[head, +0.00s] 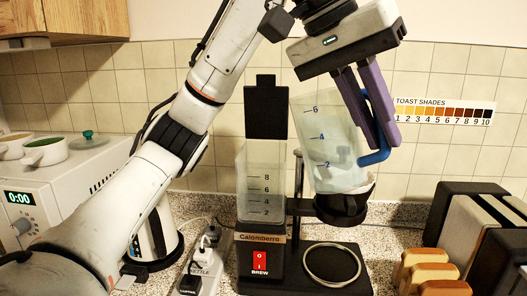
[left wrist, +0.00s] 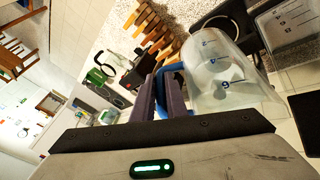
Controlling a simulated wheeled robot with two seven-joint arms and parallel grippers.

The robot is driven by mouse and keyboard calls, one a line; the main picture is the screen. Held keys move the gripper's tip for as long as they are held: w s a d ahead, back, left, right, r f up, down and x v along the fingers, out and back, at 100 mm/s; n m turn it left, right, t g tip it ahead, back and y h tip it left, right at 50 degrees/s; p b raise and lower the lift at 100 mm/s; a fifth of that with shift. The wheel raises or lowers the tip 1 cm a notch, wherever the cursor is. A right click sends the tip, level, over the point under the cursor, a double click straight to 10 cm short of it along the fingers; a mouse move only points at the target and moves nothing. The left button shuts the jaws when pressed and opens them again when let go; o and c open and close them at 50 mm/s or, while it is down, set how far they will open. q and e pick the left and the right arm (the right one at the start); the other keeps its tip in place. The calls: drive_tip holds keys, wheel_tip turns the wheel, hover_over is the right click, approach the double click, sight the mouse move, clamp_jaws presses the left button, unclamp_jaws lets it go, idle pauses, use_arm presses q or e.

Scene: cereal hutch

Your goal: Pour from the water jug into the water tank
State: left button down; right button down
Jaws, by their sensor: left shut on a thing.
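The water jug (head: 328,150) is clear, with blue level marks and a blue handle (head: 378,125). My left gripper (head: 380,138) is shut on the handle and holds the jug slightly tilted, in front of and above the black filter holder of the coffee maker. The jug has a bluish tint; its water level is not clear. The clear water tank (head: 259,195), with dark level marks, stands upright left of the jug, its black lid (head: 266,108) raised. I see no stream between them. The left wrist view shows the jug (left wrist: 222,78) beside the tank (left wrist: 285,25). My right gripper is not in view.
The coffee maker has a red BREW switch (head: 260,263) and a ringed plate (head: 332,264). A power strip (head: 200,262) lies left of it. A toaster (head: 475,225) and bread slices (head: 425,272) stand at right. A white microwave (head: 60,190) is behind my left arm.

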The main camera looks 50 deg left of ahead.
sight(336, 102)
use_arm(q)
drive_tip(key=shift+a+r+n+h, duration=0.2)
drive_tip(key=shift+a+r+h, duration=0.3)
drive_tip(key=shift+a+h, duration=0.4)
drive_tip(key=shift+a+r+n+h, duration=0.2)
drive_tip(key=shift+a+r+h, duration=0.3)
drive_tip(key=shift+a+h, duration=0.35)
drive_tip(key=shift+a, duration=0.1)
drive_tip(key=shift+a+f+t+h, duration=0.35)
drive_tip(key=shift+a+h, duration=0.15)
drive_tip(key=shift+h, duration=0.35)
idle(0.8)
drive_tip(key=shift+s+a+r+n+h, duration=0.1)
drive_tip(key=shift+a+r+n+h, duration=0.15)
drive_tip(key=shift+a+h, duration=0.3)
drive_tip(key=shift+a+r+n+h, duration=0.25)
drive_tip(key=shift+a+h, duration=0.1)
drive_tip(key=shift+h, duration=0.4)
idle(3.2)
